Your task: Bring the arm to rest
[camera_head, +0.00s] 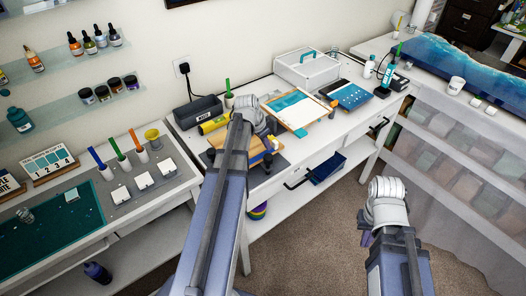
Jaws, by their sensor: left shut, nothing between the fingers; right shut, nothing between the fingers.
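My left arm (212,225) reaches up from the bottom over the front edge of the white workbench (318,134). Its gripper (270,142) hangs low over the bench beside a wooden board, partly hidden by its own wrist; it is shut and empty. My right arm (398,262) stands at the lower right, with its pale wrist (386,200) over the carpet. The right gripper (366,237) points down, mostly hidden behind the wrist; it is shut and empty, clear of the furniture.
A wooden-framed board (283,99), a blue tray (349,96) and a clear box (308,66) stand on the bench. A side table holds a green mat (60,226) and several white blocks. A blue resin piece (450,62) lies at right. Carpet (320,222) is open between my arms.

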